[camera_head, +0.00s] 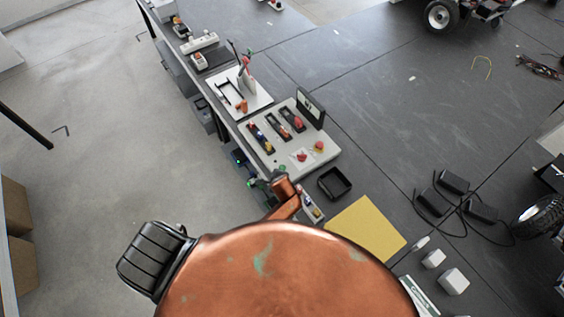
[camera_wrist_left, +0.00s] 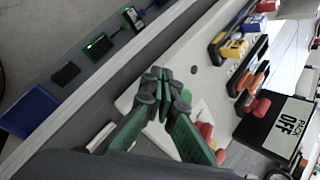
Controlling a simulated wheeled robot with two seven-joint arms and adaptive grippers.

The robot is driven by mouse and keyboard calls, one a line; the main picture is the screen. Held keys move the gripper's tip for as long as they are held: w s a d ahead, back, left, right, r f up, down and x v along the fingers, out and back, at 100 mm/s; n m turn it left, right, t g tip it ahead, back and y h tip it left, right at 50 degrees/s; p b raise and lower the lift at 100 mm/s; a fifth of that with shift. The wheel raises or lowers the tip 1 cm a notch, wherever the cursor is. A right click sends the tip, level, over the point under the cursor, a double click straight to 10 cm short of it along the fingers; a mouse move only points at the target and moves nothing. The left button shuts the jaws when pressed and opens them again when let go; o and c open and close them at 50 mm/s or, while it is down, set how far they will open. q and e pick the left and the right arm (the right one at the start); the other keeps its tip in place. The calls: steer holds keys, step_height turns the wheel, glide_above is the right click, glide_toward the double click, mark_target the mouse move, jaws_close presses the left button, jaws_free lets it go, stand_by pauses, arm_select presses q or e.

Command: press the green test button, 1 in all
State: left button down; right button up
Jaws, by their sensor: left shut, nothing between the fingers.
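A small device with a bright green lit patch (camera_wrist_left: 98,45) sits along the table's edge in the left wrist view; the green glow also shows in the head view (camera_head: 237,156). My right gripper is not in view.
Black cabled boxes (camera_head: 453,182) are farther right. Open dark surface lies beyond.

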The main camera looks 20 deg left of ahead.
arm_select(q)
steer(key=w+r+m+p, duration=0.1)
steer(key=w+r, duration=0.2)
steer(key=r, duration=0.2)
steer(key=w+d+r+m+t+y+p, duration=0.1)
steer(key=w+r+m, duration=0.1)
steer(key=r, duration=0.4)
steer(key=shift+w+d+r+p, duration=0.25)
steer(key=shift+w+d+p, duration=0.1)
steer(key=shift+w, duration=0.2)
steer(key=b, duration=0.8)
glide_above(282, 165)
steer(key=s+d, duration=0.1)
steer(key=s, duration=0.1)
steer(key=f, duration=0.6)
steer(key=shift+w+f, duration=0.2)
steer(key=shift+f, duration=0.2)
steer(key=shift+f+b, duration=0.45)
steer(key=shift+f, duration=0.55)
steer(key=shift+f, duration=0.2)
steer(key=shift+f, duration=0.2)
